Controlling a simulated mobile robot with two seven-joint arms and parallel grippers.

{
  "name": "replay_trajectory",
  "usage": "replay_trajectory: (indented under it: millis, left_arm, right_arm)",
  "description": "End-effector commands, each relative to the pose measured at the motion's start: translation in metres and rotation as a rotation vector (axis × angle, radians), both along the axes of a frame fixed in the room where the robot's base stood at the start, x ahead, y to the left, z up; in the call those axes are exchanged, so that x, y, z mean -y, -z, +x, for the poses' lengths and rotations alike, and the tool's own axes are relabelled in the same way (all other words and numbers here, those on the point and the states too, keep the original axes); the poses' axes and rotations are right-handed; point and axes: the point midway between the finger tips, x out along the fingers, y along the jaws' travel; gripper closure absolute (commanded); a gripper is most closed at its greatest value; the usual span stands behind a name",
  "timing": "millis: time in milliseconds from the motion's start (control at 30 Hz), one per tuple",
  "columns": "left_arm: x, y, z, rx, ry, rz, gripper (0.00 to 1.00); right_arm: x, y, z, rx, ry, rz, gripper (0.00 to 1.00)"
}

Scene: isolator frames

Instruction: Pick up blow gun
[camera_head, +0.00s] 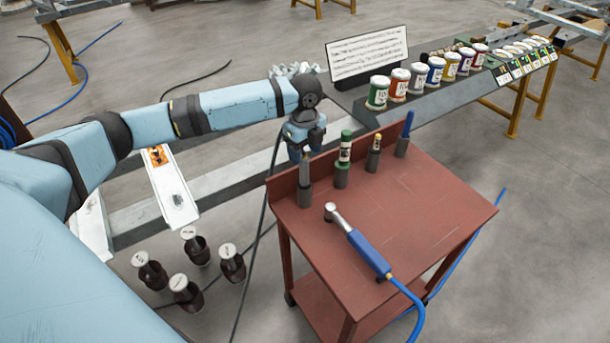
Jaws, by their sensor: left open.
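My left gripper (306,153) is open, pointing down over the back left corner of the red cart (420,210). Right below it a slim upright tool (305,171) stands in a dark holder (304,194); its top is at the fingertips. I cannot tell whether they touch it. A tool with a silver head and blue handle (368,254) lies on the cart top, joined to a blue hose (415,305). Which of these is the blow gun I cannot tell for sure. My right gripper is not in view.
Along the cart's back edge stand a green-topped tool (345,149), a small yellow-tipped one (376,147) and a blue one (407,125) in holders. Behind, a bench carries a white sign (367,54) and several labelled cans (400,84). The cart's right side is clear.

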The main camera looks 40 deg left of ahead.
Motion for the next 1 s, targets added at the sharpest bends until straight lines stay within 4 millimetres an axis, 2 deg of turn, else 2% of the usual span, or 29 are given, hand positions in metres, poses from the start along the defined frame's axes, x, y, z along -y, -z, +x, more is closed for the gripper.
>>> replay_trajectory:
  millis: [167, 400, 700, 733, 933, 967, 1000]
  left_arm:
    - [0.000, 0.014, 0.000, -0.001, 0.000, 0.000, 0.42]
    - [-0.002, 0.049, 0.000, -0.001, 0.000, 0.001, 0.42]
    - [-0.002, 0.055, 0.000, 0.002, 0.001, 0.001, 0.42]
    - [-0.002, 0.055, 0.000, 0.002, 0.001, 0.001, 0.44]
    - [-0.002, 0.055, 0.000, 0.002, 0.001, 0.001, 0.90]
    - [-0.002, 0.055, 0.000, 0.002, 0.001, 0.001, 0.95]
    - [-0.002, 0.055, 0.000, 0.002, 0.001, 0.001, 0.95]
  right_arm:
    - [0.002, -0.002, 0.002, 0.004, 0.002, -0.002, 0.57]
    - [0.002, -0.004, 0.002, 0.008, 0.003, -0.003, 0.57]
    - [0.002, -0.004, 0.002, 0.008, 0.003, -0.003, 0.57]
    - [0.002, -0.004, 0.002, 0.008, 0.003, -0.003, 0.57]
    - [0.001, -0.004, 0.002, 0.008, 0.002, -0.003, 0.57]
    - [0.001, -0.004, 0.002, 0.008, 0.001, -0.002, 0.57]
    - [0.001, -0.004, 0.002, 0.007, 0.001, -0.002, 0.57]
